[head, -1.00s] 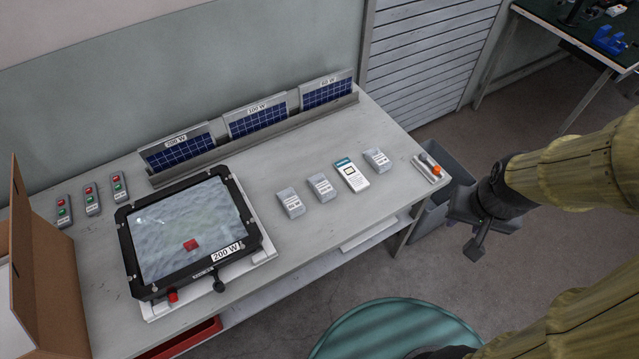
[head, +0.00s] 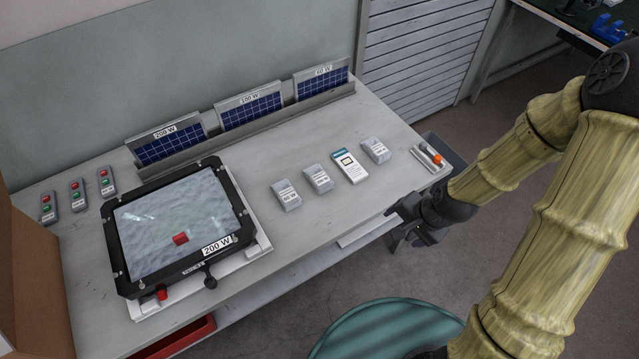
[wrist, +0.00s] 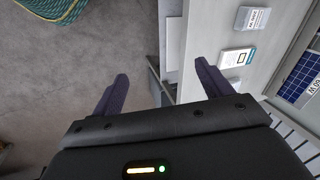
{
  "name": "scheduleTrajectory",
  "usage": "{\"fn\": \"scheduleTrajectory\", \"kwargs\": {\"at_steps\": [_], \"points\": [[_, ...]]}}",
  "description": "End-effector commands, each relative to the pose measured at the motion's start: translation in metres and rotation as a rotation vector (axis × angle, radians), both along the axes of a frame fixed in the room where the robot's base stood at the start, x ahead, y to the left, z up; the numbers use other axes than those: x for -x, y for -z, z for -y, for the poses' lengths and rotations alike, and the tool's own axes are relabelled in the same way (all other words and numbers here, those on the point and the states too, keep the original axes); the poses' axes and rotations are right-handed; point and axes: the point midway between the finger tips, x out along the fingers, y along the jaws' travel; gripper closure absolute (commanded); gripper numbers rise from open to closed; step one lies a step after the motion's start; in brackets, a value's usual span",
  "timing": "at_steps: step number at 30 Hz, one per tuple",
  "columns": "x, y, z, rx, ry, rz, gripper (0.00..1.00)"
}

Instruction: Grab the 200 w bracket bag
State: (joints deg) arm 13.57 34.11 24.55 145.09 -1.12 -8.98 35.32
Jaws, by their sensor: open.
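Three small grey bags with white labels lie on the workbench in the head view: a left one (head: 286,194), a middle one (head: 318,178) and a right one (head: 376,150). Their labels are too small to read surely, so I cannot tell which is the 200 W bracket bag. One bag (wrist: 250,18) also shows in the wrist view, near the top. My gripper (head: 405,238) is just off the bench's front edge, to the right of and below the bags. In the wrist view my gripper (wrist: 161,70) is open, with nothing between its fingers.
A white device (head: 350,167) lies between the middle and right bags. A 200 W floodlight housing (head: 180,225) fills the bench's left part. Small solar panels (head: 250,110) stand in a rack behind. An orange-ended tool (head: 430,156) lies at the right end, by a grey bin (head: 445,150).

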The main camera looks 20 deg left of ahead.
Motion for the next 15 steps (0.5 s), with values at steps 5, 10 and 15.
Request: {"fn": "scheduleTrajectory", "kwargs": {"at_steps": [5,10,15], "points": [[0.001,0.054,-0.041,-0.194,0.193,-0.067,0.22],[-0.002,0.083,-0.079,-0.399,0.407,-0.140,0.22],[-0.010,0.099,-0.114,-0.623,0.650,-0.233,0.22]]}}
